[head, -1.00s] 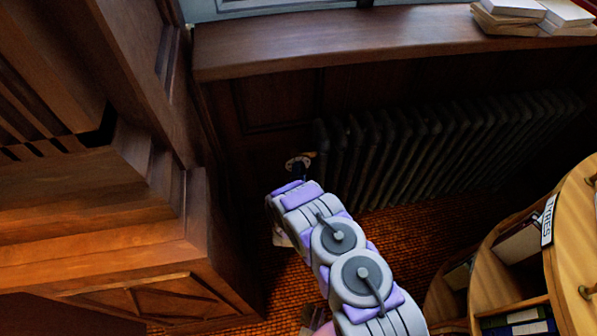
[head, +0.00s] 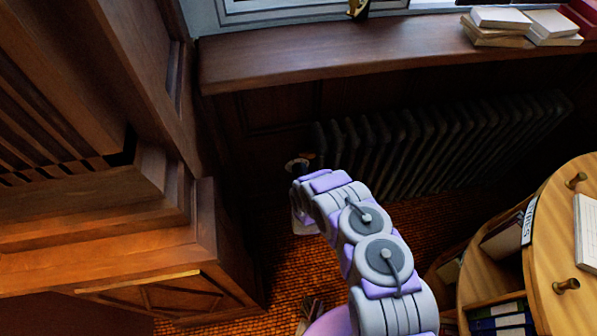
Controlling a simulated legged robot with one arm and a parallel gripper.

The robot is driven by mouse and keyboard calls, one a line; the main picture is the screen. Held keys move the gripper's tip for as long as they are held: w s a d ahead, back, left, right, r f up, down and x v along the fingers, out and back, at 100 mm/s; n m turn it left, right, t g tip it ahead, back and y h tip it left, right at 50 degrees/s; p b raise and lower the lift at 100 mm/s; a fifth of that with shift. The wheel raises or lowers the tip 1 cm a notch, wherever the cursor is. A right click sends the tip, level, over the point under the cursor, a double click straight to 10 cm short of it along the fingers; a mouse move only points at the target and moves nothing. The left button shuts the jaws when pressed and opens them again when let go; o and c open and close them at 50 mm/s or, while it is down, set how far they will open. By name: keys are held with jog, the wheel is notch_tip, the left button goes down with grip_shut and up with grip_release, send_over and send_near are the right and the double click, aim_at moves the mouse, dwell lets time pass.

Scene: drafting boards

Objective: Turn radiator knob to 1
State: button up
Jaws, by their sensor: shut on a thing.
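The radiator (head: 440,145) is dark and ribbed and stands under the window sill. A small pale, round fitting, the radiator knob (head: 296,164), shows at its left end; its lower part is hidden behind my arm. The number it points to is too small to read. My grey and lilac arm reaches up from the bottom right to just below the knob. A pale part of my gripper (head: 303,221) shows under the arm's far end. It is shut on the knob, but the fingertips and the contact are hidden.
A wooden cabinet (head: 215,245) stands close on the left. A round wooden shelf unit (head: 545,225) with binders is at the right. The wooden sill (head: 330,62) overhangs the radiator and carries books (head: 498,25). Orange woven floor (head: 285,285) lies between.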

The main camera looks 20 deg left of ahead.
jog(key=m, duration=0.1)
jog(key=m+y+p, duration=0.1)
jog(key=m+g, duration=0.1)
jog(key=shift+d+f+p, duration=0.25)
jog(key=shift+d+p, duration=0.05)
jog(key=shift+d, duration=0.05)
jog(key=shift+f+m+g+y+b, duration=0.1)
jog(key=shift+m+g+y+b, duration=0.2)
jog(key=shift+m+y, duration=0.85)
jog(key=shift+f+m+g+y+b, duration=0.15)
jog(key=shift+m+y+b, duration=0.25)
jog(key=shift+m, duration=1.6)
jog(key=shift+m+g+y+b, duration=0.3)
jog(key=shift+m+y, duration=0.45)
jog(key=shift+m, duration=0.8)
jog(key=shift+w, duration=0.1)
jog(key=shift+r, duration=0.1)
jog(key=o, duration=1)
jog(key=shift+w+a, duration=0.1)
jog(key=shift+o, duration=0.2)
